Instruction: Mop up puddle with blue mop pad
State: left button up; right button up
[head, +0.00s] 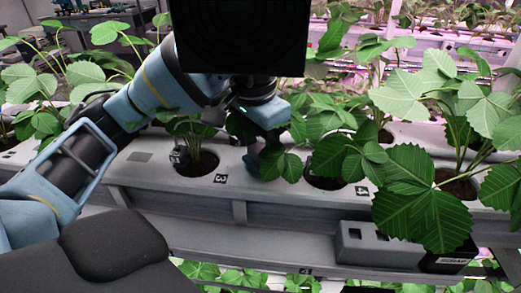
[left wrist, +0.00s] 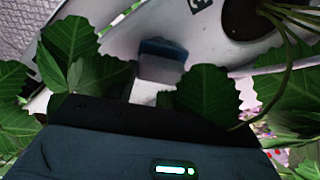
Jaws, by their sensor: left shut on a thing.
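My left gripper (head: 258,148) reaches down among the leaves to the grey rack shelf, between the hole marked 3 and the plant to its right. It is shut on a small blue pad (left wrist: 162,48), which shows in the left wrist view just past the gripper, close to or on the pale shelf surface. I cannot tell whether the pad touches the shelf. Leaves hide much of the fingertips. I cannot make out a puddle in either view. My right gripper is not in view.
The grey shelf (head: 150,182) holds several strawberry plants in round holes. A large plant (head: 440,190) spreads over the right side. A grey box (head: 375,246) and a black box (head: 447,262) sit at the front right. More racks stand behind.

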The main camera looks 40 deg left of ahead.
pick_arm(q)
jog(key=shift+w+a, duration=0.1)
jog(key=shift+w, duration=0.05)
jog(key=shift+w+a+f+b, duration=0.1)
jog(key=shift+w+a+b, duration=0.1)
jog(key=shift+w+a, duration=0.4)
jog(key=shift+w+a+b, duration=0.15)
jog(key=shift+w+a, duration=0.1)
jog(key=shift+w, duration=0.55)
jog(key=shift+c, duration=0.4)
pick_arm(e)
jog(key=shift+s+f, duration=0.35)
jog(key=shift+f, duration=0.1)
pick_arm(q)
jog(key=shift+f, duration=0.15)
jog(key=shift+w+a+r+p, duration=0.1)
jog(key=shift+r+p, duration=0.8)
jog(key=shift+r, duration=0.5)
jog(key=shift+r+p, duration=1.1)
jog(key=shift+r, duration=0.65)
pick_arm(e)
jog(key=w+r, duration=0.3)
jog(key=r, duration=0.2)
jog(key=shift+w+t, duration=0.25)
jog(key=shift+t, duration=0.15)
